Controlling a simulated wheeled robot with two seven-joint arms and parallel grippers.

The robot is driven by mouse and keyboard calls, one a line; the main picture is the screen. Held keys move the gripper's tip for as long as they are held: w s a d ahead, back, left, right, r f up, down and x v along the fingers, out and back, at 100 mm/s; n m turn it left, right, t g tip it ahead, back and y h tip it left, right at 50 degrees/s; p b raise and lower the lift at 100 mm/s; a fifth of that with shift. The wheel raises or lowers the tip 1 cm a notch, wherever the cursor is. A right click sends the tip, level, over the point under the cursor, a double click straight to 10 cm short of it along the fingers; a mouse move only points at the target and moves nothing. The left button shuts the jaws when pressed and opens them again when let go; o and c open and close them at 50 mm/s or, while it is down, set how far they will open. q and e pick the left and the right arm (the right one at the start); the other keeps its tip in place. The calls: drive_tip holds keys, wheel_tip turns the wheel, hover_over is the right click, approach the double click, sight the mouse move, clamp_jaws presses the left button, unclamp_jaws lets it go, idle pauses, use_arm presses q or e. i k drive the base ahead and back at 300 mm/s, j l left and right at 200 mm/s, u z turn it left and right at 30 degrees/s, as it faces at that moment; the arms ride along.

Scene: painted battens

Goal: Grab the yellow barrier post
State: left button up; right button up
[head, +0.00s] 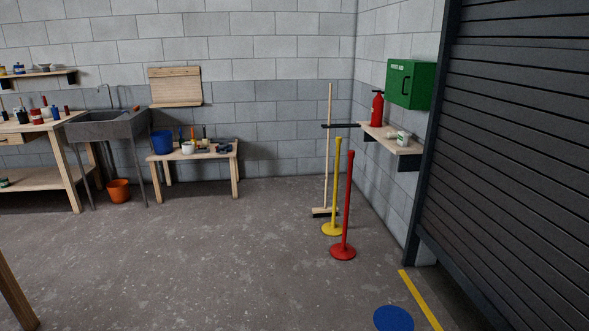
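The yellow barrier post (337,185) stands upright on a round yellow base on the concrete floor, near the corner on the right. The two posts look close together. Neither of my grippers shows in the head view.
A broom (328,150) leans behind the posts. A shelf (390,140) with a fire extinguisher (377,108) juts from the right wall. A dark shutter (515,130) stands at right. A low bench (190,154) and sink (105,128) line the back left. The middle floor is clear.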

sight(333, 229)
drive_tip(key=i, duration=3.8)
drive_tip(key=i+j+z, duration=0.1)
drive_tip(key=i+z, duration=0.15)
drive_tip(key=i, duration=0.3)
drive_tip(key=i+j+z, duration=0.25)
drive_tip(key=i, duration=0.3)
